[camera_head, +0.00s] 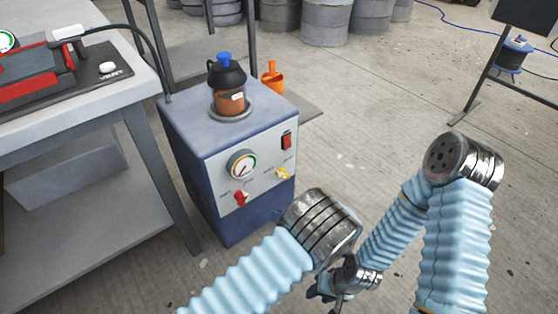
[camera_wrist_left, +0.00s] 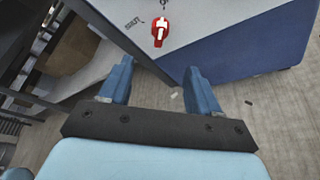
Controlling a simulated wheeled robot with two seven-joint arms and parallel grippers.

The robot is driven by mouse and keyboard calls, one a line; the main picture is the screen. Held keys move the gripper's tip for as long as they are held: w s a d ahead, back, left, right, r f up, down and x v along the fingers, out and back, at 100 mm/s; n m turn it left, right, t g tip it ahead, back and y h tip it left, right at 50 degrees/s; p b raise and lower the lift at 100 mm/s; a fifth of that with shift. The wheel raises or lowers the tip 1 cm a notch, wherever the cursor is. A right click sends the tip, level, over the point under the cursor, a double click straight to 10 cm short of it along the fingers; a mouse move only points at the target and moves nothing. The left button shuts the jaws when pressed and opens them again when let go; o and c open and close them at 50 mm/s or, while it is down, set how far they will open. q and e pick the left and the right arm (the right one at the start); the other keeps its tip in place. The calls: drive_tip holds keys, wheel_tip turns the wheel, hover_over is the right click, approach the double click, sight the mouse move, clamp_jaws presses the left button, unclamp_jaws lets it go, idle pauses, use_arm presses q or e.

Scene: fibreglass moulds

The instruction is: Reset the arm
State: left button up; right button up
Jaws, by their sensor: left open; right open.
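My left gripper (camera_wrist_left: 157,78) shows in the left wrist view with its two blue fingers apart and nothing between them. In the head view my left arm comes in from the lower left, and its gripper is hidden. My right arm bends at the right, and my right gripper (camera_head: 325,289) hangs low at bottom centre, partly hidden. The fingers of my left gripper point towards the blue-grey cabinet (camera_head: 183,119), apart from it. The cabinet's red knob (camera_wrist_left: 160,31) shows beyond the fingertips.
The cabinet carries a dark-topped pot (camera_head: 227,77), a gauge (camera_head: 242,165) and switches. A grey workbench (camera_head: 100,117) with a red-framed device is at left. Drums (camera_head: 325,22) stand at the back. The floor right of the cabinet is clear.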

use_arm(q)
drive_tip(key=s+a+f+n+g+h, duration=0.3)
drive_tip(key=s+a+f+n+g, duration=0.35)
drive_tip(key=a+f, duration=0.2)
drive_tip(key=s+f+n+h, duration=0.1)
drive_tip(key=s+n+h, duration=0.3)
drive_tip(key=n, duration=0.6)
drive_tip(key=s+a+n+g+h, duration=0.1)
drive_tip(key=s+n+h, duration=0.3)
drive_tip(key=n, duration=0.6)
drive_tip(key=s+a+f+n+h, duration=0.1)
drive_tip(key=s+n+h, duration=0.3)
drive_tip(key=n, duration=0.6)
drive_tip(key=shift+s+f+h, duration=0.3)
drive_tip(key=shift+f+h, duration=0.05)
drive_tip(key=shift+h, duration=0.35)
use_arm(e)
drive_tip(key=shift+c, duration=0.4)
